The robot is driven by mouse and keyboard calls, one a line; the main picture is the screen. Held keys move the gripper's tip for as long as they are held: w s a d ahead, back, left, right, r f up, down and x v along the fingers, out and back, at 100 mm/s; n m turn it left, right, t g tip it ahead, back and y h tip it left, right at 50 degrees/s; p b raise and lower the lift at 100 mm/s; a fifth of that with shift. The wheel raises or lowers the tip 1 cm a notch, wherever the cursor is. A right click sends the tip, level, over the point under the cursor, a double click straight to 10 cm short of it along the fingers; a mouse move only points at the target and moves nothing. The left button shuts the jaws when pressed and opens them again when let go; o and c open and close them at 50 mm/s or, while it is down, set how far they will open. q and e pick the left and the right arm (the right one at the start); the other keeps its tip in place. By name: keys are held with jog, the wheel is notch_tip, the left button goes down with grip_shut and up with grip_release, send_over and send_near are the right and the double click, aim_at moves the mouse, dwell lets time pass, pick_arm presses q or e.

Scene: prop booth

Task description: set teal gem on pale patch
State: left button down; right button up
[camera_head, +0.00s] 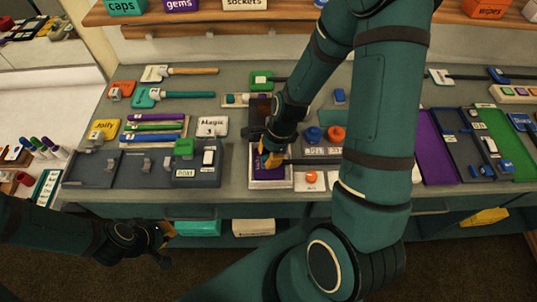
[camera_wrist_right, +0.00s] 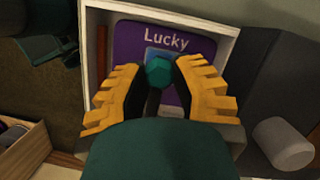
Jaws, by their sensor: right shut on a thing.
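The teal gem (camera_wrist_right: 158,72) is between the yellow fingertips of my right gripper (camera_wrist_right: 160,75) in the right wrist view. A blue piece (camera_wrist_right: 153,53) shows right behind the gem; I cannot tell how the two join. Behind them lies a purple panel (camera_wrist_right: 190,48) marked "Lucky" in a pale-rimmed tray. In the head view my right gripper (camera_head: 269,158) is over this tray (camera_head: 272,185), and the gem is hidden there. I cannot pick out a pale patch for certain. My left gripper (camera_head: 158,238) hangs low, off the counter's front edge; its jaws are unclear.
Left of the tray stands a dark panel (camera_head: 92,170) with grey levers and a green-topped block (camera_head: 184,147). Blue and orange knobs (camera_head: 337,133) sit right of the gripper. My right arm covers much of the counter's middle. A shelf (camera_head: 190,20) runs along the back.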

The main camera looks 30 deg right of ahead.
jog(key=shift+f+b, duration=0.35)
jog(key=shift+f, duration=0.2)
dwell(1.4)
jog(key=o, duration=1)
jog(key=shift+c, duration=0.2)
jog(key=shift+w+r+p, duration=0.1)
jog(key=shift+r+p, duration=0.4)
jog(key=shift+r, duration=0.05)
jog(key=shift+r+p, duration=2.1)
jog(key=shift+r, duration=0.3)
jog(key=shift+r+p, duration=1)
jog(key=shift+r, duration=0.1)
